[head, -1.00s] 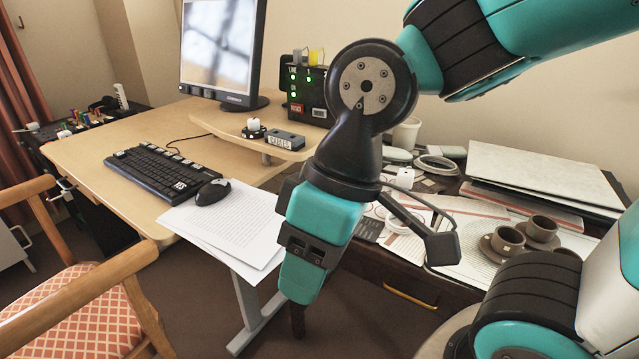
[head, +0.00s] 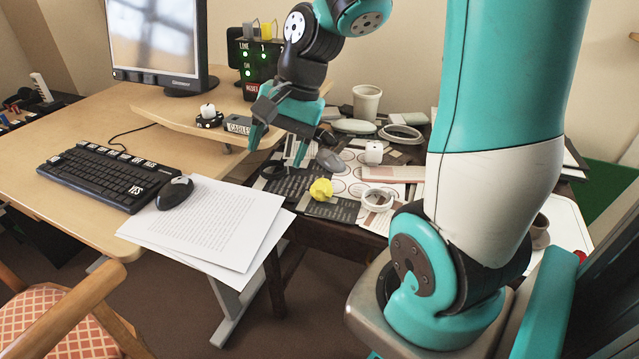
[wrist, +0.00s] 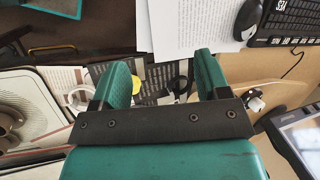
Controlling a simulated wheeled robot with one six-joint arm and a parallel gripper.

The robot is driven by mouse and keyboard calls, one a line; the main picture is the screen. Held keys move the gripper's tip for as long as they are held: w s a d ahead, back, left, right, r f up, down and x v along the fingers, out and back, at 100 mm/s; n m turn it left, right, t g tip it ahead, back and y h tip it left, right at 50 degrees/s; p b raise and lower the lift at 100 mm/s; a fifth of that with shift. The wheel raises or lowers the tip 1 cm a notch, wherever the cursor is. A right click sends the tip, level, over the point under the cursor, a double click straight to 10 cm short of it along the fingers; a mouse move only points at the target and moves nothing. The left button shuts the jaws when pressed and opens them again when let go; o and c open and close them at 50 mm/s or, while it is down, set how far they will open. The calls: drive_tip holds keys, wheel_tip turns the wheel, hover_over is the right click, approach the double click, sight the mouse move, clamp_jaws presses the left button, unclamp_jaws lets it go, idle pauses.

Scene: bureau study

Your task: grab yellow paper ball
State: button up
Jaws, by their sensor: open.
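The yellow paper ball (head: 321,189) lies on dark printed sheets on the low side table, near its front edge. In the wrist view the yellow paper ball (wrist: 137,85) shows partly, just right of the left finger, which hides some of it. My gripper (head: 275,150) is open and empty, above the table's left part, up and to the left of the ball in the head view. In the wrist view the two teal fingers of my gripper (wrist: 172,75) stand wide apart with printed sheets beyond them.
The desk (head: 100,205) with keyboard (head: 105,177), mouse (head: 175,193) and paper stack (head: 215,220) is left. A cup (head: 366,102) stands behind.

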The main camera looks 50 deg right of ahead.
drive_tip(key=d+f+m+p, duration=0.1)
drive_tip(key=d+m, duration=0.7)
drive_tip(key=d, duration=0.4)
drive_tip(key=m+t, duration=0.1)
drive_tip(key=m, duration=0.5)
approach(325, 182)
drive_tip(key=shift+t+h, duration=0.3)
drive_tip(key=shift+h, duration=0.1)
drive_tip(key=x, duration=0.1)
drive_tip(key=b+x, duration=0.1)
drive_tip(key=x, duration=0.1)
drive_tip(key=s+b+x, duration=0.1)
drive_tip(key=x, duration=0.1)
drive_tip(key=shift+w+a+f, duration=0.1)
drive_tip(key=shift+a+f, duration=0.05)
drive_tip(key=shift+a, duration=0.25)
drive_tip(key=shift+b+x, duration=0.95)
drive_tip(key=shift+x, duration=2.15)
drive_tip(key=shift+w+d, duration=0.1)
drive_tip(key=shift+c, duration=0.3)
drive_tip(key=c, duration=0.6)
